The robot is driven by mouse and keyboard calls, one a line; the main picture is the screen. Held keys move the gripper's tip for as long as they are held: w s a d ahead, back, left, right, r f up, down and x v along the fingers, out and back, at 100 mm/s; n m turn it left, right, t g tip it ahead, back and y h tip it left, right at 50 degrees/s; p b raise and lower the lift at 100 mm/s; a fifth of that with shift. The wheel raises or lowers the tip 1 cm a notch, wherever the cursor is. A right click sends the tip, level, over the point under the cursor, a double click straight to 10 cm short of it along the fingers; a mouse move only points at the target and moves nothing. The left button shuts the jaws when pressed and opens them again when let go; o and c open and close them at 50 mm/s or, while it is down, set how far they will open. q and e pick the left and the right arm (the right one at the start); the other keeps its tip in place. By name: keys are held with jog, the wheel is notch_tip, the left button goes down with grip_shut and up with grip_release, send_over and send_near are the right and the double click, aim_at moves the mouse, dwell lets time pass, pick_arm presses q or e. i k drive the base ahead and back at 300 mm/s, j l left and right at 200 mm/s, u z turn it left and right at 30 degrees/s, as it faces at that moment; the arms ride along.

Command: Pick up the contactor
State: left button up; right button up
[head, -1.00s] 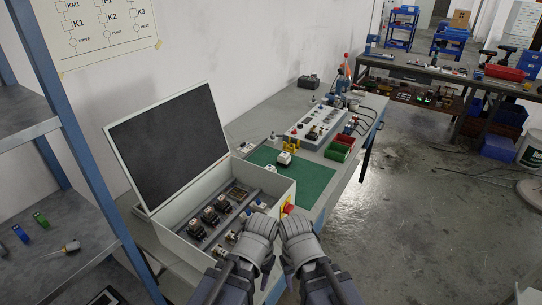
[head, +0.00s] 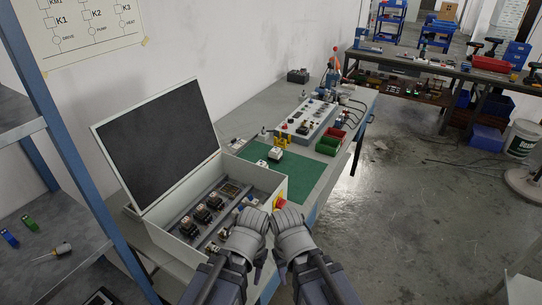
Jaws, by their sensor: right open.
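A small white block-like device (head: 276,154), which may be the contactor, sits on the green mat (head: 298,180) on the bench. Several dark devices with pale tops, also contactor-like, sit on rails inside the open white cabinet (head: 168,240); one of them (head: 201,214) is near its middle. My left gripper (head: 252,216) is over the cabinet's front right side and hides part of it. Its jaws cannot be made out. My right gripper (head: 288,209) is beside it, close to the red knob (head: 280,203). It is open, away from the mat device, with nothing visible in it.
The cabinet's dark-panelled lid (head: 158,140) stands open. Behind the mat are a grey control panel (head: 309,123) and green and red bins (head: 329,142). A shelf rack (head: 50,220) stands at the left. The floor (head: 400,220) right of the bench is clear.

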aim_at(276, 155)
jog(key=l+z, duration=0.1)
jog(key=z, duration=0.2)
jog(key=l+z, duration=0.15)
jog(key=z, duration=0.15)
jog(key=i+l+z, duration=0.2)
jog(key=i+l, duration=0.3)
jog(key=i+l+z, duration=0.2)
jog(key=i+l, duration=0.2)
jog(key=i+l+u, duration=0.1)
jog(key=i+u, duration=0.2)
jog(key=i, duration=0.15)
jog(key=i+l+u, duration=0.15)
jog(key=i+u, duration=0.35)
jog(key=u, duration=0.25)
jog(key=i+u, duration=0.15)
jog(key=u, duration=0.25)
jog(key=i+l+u, duration=0.15)
jog(key=u, duration=0.25)
jog(key=i+l+u, duration=0.1)
jog(key=u, duration=0.3)
jog(key=i+l+u, duration=0.2)
jog(key=u, duration=0.2)
jog(key=i+l+u, duration=0.15)
jog(key=u, duration=0.2)
